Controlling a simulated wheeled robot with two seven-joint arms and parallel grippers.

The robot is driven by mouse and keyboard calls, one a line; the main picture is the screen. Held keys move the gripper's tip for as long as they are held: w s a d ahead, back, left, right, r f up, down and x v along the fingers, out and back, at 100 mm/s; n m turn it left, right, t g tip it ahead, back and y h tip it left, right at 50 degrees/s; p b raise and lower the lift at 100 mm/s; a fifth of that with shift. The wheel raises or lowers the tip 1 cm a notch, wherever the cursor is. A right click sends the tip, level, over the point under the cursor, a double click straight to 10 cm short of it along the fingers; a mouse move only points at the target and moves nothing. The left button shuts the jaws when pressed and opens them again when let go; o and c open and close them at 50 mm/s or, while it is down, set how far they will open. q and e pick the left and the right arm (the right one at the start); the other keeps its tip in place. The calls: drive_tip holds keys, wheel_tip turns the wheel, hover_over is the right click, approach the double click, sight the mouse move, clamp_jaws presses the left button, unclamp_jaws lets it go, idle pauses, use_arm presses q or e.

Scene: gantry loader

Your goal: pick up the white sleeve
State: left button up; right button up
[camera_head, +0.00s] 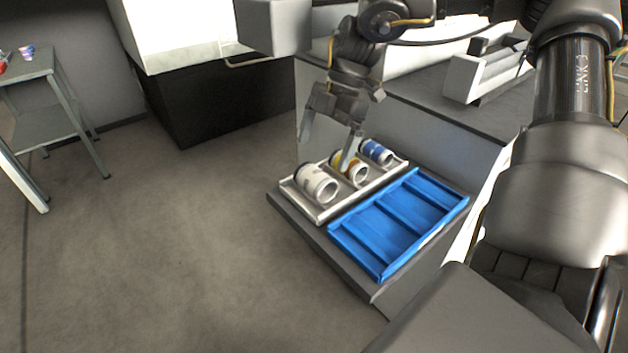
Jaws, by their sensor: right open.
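The white sleeve (314,183) lies on its side in the near-left end of the light grey tray (326,213), its open end facing right. My right gripper (323,156) hangs above and behind it with its two fingers spread and nothing between them. One fingertip reaches down in front of the yellow sleeve (358,169), close to the white sleeve; I cannot tell whether it touches. The other finger is farther left and higher. My left gripper is not in view.
A blue sleeve (375,150) lies at the tray's far end. A blue divided tray (386,229), empty, sits beside it on the same grey stand (345,274). A grey machine surface (440,108) rises behind. A side table (32,66) stands far left; the floor between is clear.

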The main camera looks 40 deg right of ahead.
sight(316, 171)
drive_tip(key=shift+x, duration=0.85)
drive_tip(key=shift+s+a+f, duration=0.2)
drive_tip(key=shift+f, duration=0.2)
drive_tip(key=x, duration=0.3)
drive_tip(key=shift+a+f+p, duration=0.1)
drive_tip(key=shift+f+p, duration=0.25)
drive_tip(key=shift+a+f, duration=0.15)
drive_tip(key=shift+f, duration=0.15)
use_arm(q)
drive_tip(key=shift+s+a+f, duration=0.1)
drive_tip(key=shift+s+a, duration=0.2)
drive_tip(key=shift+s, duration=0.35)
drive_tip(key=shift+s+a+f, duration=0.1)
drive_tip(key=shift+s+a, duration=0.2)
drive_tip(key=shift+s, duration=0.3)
use_arm(e)
drive_tip(key=c, duration=1.4)
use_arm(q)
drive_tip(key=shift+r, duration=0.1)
use_arm(e)
drive_tip(key=shift+o, duration=0.2)
drive_tip(key=shift+r, duration=0.1)
